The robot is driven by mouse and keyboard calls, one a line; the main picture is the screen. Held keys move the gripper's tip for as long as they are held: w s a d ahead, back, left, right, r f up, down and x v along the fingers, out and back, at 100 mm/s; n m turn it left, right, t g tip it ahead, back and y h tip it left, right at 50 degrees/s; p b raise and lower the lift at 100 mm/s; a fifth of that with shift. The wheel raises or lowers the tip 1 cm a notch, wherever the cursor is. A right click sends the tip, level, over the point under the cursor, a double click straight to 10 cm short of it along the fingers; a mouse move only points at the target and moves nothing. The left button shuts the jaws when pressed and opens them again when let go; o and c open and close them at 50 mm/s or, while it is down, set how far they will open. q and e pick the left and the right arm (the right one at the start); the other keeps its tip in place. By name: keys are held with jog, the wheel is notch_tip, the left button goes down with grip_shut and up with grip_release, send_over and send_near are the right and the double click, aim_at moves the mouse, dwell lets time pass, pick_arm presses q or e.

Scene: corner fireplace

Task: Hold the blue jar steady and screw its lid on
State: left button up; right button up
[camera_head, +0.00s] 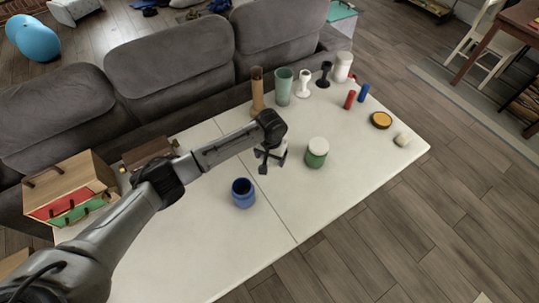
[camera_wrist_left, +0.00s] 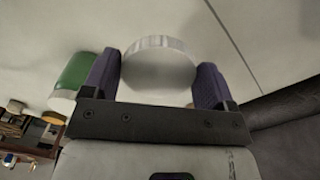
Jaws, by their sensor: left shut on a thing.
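The blue jar (camera_head: 243,194) stands upright and open on the white table, with its dark mouth showing. My left gripper (camera_head: 270,160) is above the table, to the right of and behind the jar, apart from it. In the left wrist view its two purple-grey fingers (camera_wrist_left: 156,82) are shut on a round white lid (camera_wrist_left: 158,66) with a ridged side. In the head view the lid is mostly hidden by the gripper. My right gripper is in neither view.
A green jar with a white lid (camera_head: 317,152) stands to the right of my left gripper; it also shows in the left wrist view (camera_wrist_left: 76,76). Vases and small items line the table's back. A wooden drawer box (camera_head: 68,186) is at left. The table's front is clear.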

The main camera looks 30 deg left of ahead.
pick_arm(q)
jog(key=shift+m, duration=0.3)
jog(key=d+r, duration=0.1)
jog(key=r, duration=0.3)
jog(key=s+d+r, duration=0.1)
jog(key=r, duration=0.4)
jog(key=d+r, duration=0.1)
jog(key=r, duration=0.4)
jog(key=shift+s+r, duration=0.1)
jog(key=shift+s, duration=0.05)
jog(key=s+r, duration=0.1)
jog(key=r, duration=0.1)
jog(key=s+r, duration=0.1)
jog(key=r, duration=0.1)
jog(key=s+d+r, duration=0.1)
jog(key=s, duration=0.1)
jog(key=shift+r, duration=0.4)
jog(key=s+r, duration=0.4)
jog(key=s, duration=0.1)
jog(key=shift+m, duration=0.3)
